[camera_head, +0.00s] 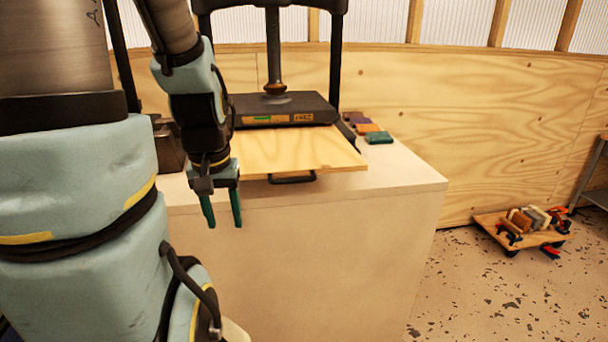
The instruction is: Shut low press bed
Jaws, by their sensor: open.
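The press (284,108) stands on a pale counter, with a dark plate on a central screw between two dark posts. Its low bed, a light plywood board (300,150), sticks out toward me from under the plate. A dark handle (292,179) hangs at the bed's front edge. My gripper (222,222) is open and empty, fingers pointing down, in front of the counter. It is to the left of the handle and apart from it. My wrist hides the bed's left part.
The pale counter (330,240) has a free strip right of the bed. Small coloured blocks (372,130) lie behind there. A wooden dolly (505,236) with several items stands on the floor at right. A plywood wall (440,110) closes the back.

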